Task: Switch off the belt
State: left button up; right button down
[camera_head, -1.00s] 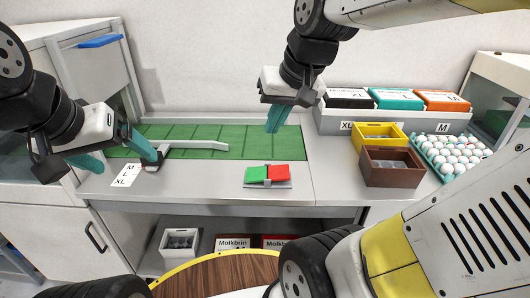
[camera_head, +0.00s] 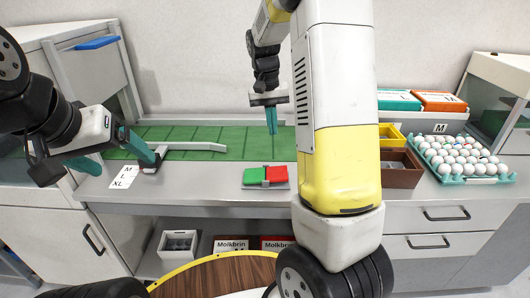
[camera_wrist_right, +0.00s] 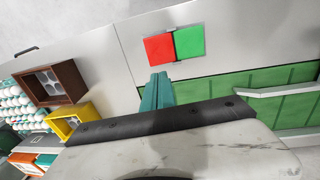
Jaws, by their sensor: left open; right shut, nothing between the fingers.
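The switch has a green button (camera_head: 254,176) and a red button (camera_head: 277,174) side by side on a grey plate on the counter. It also shows in the right wrist view, with the red button (camera_wrist_right: 159,48) left of the green button (camera_wrist_right: 190,42). The green belt (camera_head: 220,140) runs along the back of the counter. My right gripper (camera_head: 271,128) is shut and empty, pointing down above the belt, behind the switch and apart from it. My left gripper (camera_head: 122,162) is open at the left, near the lever (camera_head: 185,146) by the belt's front edge.
A label card with M, L, XL (camera_head: 124,177) lies at the left. A yellow bin (camera_head: 390,132), a brown bin (camera_head: 398,176) and a tray of white eggs (camera_head: 463,182) stand at the right. The counter beside the switch is clear.

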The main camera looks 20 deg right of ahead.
aim_at(278, 169)
jog(key=shift+f, duration=0.15)
jog(key=f, duration=0.4)
jog(key=d+f, duration=0.1)
jog(key=f, duration=0.8)
jog(key=shift+s+d+f, duration=0.15)
jog(key=shift+d+f, duration=0.2)
